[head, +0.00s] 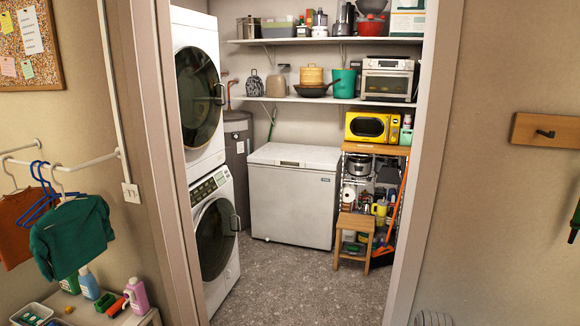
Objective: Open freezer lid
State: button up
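A white chest freezer (292,205) stands against the back wall of the small utility room, seen through the doorway in the head view. Its lid (295,156) is down and lies flat on the body. A small dark strip, perhaps a handle or latch (289,164), shows at the middle of the lid's front edge. The freezer's front and top are unobstructed in this view. My gripper is not in view.
The doorway's left frame (160,150) and right frame (426,150) bound the entry. A stacked washer and dryer (200,90) stands left of the freezer. A wooden stool (355,222) and rack stand right. The speckled floor (300,288) before the freezer is clear.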

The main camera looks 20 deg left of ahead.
aim_at(309, 157)
jog(key=k, duration=0.65)
jog(key=u, duration=0.2)
jog(key=i, duration=1)
jog(key=u, duration=0.65)
jog(key=i, duration=3.45)
jog(key=z, duration=0.4)
